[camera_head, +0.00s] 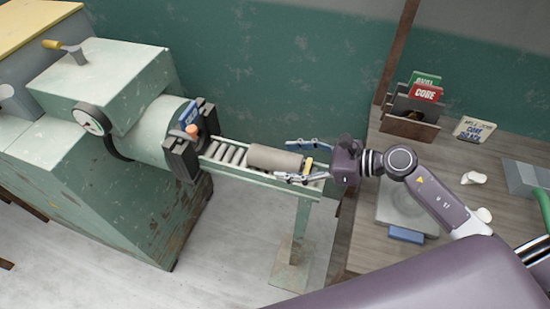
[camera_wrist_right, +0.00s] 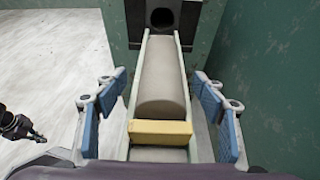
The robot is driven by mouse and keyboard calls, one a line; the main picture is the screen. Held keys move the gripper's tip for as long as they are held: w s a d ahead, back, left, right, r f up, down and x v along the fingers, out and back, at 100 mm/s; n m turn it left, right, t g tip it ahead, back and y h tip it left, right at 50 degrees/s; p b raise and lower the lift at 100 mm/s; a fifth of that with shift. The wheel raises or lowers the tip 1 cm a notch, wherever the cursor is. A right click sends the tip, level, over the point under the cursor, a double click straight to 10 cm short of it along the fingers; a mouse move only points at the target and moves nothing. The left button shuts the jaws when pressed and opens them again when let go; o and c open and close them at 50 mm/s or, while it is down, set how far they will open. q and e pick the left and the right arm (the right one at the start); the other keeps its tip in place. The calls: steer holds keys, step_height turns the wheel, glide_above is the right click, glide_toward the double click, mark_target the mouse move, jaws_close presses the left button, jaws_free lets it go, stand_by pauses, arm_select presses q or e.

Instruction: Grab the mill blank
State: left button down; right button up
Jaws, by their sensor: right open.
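The mill blank (camera_head: 275,158), a grey-brown clay cylinder, lies lengthwise on the roller conveyor (camera_head: 228,152) in front of the green mill. In the right wrist view the blank (camera_wrist_right: 163,80) points away toward the mill's dark opening. A yellow block (camera_wrist_right: 160,132) sits at its near end, also visible in the head view (camera_head: 308,165). My right gripper (camera_head: 298,160) is open, with one blue-padded finger on each side of the conveyor's near end. In the wrist view gaps show between the pads and the blank. A dark gripper, apparently my left (camera_wrist_right: 28,130), shows small at the left edge; its jaws are unclear.
The green mill (camera_head: 130,75) with a gauge (camera_head: 93,120) and dark mouth clamp (camera_head: 190,143) stands left. A wooden bench (camera_head: 460,225) at right holds a book rack (camera_head: 408,130), a sign card (camera_head: 474,130) and small white pieces. The green wall runs behind the conveyor.

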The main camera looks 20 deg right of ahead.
mark_target(275, 158)
steer(key=p+x, duration=0.1)
steer(key=x, duration=0.3)
steer(key=shift+w+a, duration=0.2)
steer(key=shift+w, duration=0.05)
jaws_close()
steer(key=shift+r, duration=0.15)
